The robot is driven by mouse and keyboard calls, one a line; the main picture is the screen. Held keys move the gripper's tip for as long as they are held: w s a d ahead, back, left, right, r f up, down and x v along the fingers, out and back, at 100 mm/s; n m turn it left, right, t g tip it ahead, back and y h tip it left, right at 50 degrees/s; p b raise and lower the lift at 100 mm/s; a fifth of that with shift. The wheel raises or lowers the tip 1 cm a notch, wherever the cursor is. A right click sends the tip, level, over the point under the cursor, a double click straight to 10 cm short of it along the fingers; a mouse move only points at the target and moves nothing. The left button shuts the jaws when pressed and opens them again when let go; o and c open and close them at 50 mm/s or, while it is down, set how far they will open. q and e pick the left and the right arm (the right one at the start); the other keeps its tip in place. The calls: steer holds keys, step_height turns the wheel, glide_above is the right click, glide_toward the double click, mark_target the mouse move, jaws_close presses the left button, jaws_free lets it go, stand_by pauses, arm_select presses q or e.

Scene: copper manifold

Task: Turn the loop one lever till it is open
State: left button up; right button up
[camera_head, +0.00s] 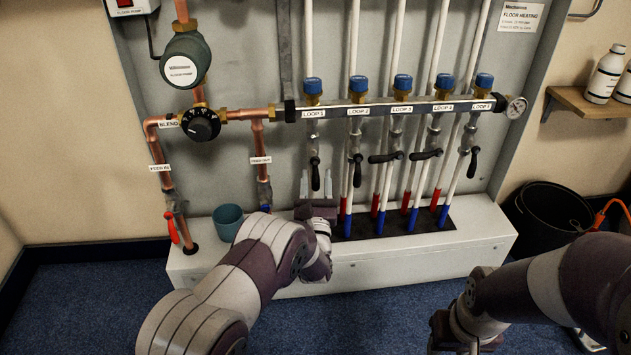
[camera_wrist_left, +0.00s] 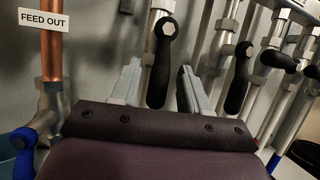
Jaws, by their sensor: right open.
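The loop one lever (camera_head: 315,174) is a black handle under the LOOP 1 label (camera_head: 313,114), hanging straight down along its pipe. In the left wrist view the same lever (camera_wrist_left: 160,75) hangs from a hex nut. My left gripper (camera_head: 316,183) is open just below and around the lever's lower end, one finger on each side. In the left wrist view the fingers (camera_wrist_left: 160,88) show gaps to the lever on both sides, so it looks not gripped. My right gripper (camera_head: 445,335) is open, low at the right, away from the manifold.
The loop two lever (camera_head: 357,170) hangs down close to the right. The loop three lever (camera_head: 385,157) and loop four lever (camera_head: 425,154) lie crosswise. The feed pipe (camera_head: 259,160) and a teal cup (camera_head: 228,222) are to the left. A black bucket (camera_head: 548,218) stands right.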

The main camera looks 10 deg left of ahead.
arm_select(q)
steer(key=shift+s, duration=0.2)
steer(key=p+v, duration=0.1)
steer(key=v, duration=1.1)
steer(key=shift+p, duration=0.35)
steer(key=shift+s+f, duration=0.1)
